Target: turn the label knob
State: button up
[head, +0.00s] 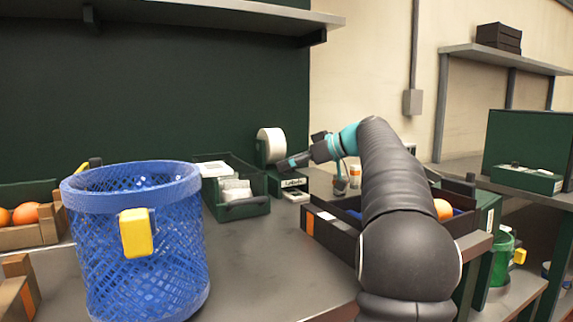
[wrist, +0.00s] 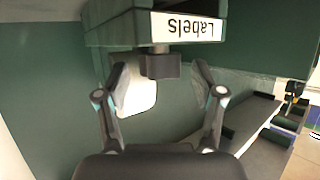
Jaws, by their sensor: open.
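The label dispenser (head: 287,185) stands at the back of the bench in the head view, with a white roll (head: 271,141) on top. In the wrist view its green box (wrist: 110,32) shows upside down, with a white "Labels" sign (wrist: 188,26). A dark, blocky knob (wrist: 163,67) sticks out from the box on a short stem. My gripper (wrist: 161,82) is open, with one finger on each side of the knob and a visible gap on both sides. In the head view my gripper (head: 290,163) is in front of the dispenser, and I cannot make out the knob there.
A blue mesh basket (head: 140,250) with a yellow tag stands at the front left. A green tray (head: 240,208) with white items lies left of the dispenser. A dark crate (head: 330,237) holding an orange (head: 442,209) sits beside my arm.

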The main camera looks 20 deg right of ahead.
jog(key=shift+w+a+f, duration=0.25)
jog(key=shift+w+a, duration=0.15)
jog(key=shift+w, duration=0.1)
jog(key=c, duration=1.2)
jog(key=shift+o, duration=0.2)
